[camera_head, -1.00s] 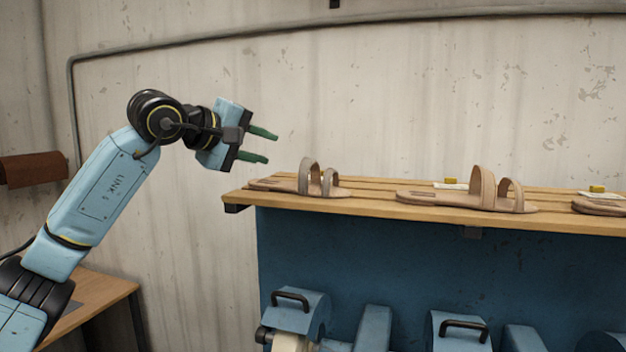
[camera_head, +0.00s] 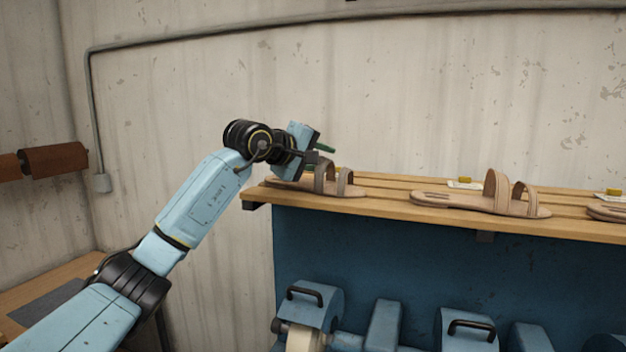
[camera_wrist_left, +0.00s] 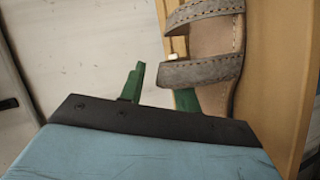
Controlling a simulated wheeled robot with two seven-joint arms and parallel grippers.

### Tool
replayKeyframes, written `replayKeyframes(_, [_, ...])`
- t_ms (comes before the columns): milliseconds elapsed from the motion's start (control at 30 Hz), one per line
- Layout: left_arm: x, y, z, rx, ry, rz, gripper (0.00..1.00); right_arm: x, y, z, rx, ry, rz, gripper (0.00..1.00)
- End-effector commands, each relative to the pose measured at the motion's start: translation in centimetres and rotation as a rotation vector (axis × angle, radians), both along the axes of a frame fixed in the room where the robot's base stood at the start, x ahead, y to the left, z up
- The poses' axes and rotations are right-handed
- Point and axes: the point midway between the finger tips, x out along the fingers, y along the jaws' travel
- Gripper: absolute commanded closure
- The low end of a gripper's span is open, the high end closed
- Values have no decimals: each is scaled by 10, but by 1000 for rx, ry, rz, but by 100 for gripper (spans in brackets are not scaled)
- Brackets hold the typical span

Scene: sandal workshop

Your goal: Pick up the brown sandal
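The sandal at the left end of the shelf has grey-brown straps and a tan sole. It shows in the head view (camera_head: 345,186) and at the upper right of the left wrist view (camera_wrist_left: 213,65). My left gripper (camera_head: 326,157) is at this sandal, over its left part, and partly hides it. In the left wrist view my green fingers (camera_wrist_left: 160,82) stand apart, with nothing seen held between them. The right-hand finger is close to the sandal's grey strap; whether it touches is unclear. A second, lighter tan sandal (camera_head: 462,202) lies further right. My right gripper is not in view.
The slatted wooden shelf (camera_head: 392,211) carries the sandals and small yellow items (camera_head: 464,180). A third sandal (camera_head: 606,213) is cut off at the right edge. Blue machines (camera_head: 314,308) stand below. A wooden table (camera_head: 60,275) is at lower left.

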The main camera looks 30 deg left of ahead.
Motion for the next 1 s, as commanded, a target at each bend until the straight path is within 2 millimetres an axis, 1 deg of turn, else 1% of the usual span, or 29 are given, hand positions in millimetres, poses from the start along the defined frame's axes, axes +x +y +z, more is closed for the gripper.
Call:
replayKeyframes(200, [1, 0, -1, 0, 0, 0, 68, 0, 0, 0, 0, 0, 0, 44])
replayKeyframes(400, [1, 0, -1, 0, 0, 0, 94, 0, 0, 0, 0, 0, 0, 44])
replayKeyframes(467, [1, 0, -1, 0, 0, 0, 100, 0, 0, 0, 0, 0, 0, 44])
replayKeyframes(833, [0, 0, 2, -1, -3, 0, 100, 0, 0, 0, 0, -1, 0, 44])
replayKeyframes(1000, [1, 0, 13, -2, -4, 1, 100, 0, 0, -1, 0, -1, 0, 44])
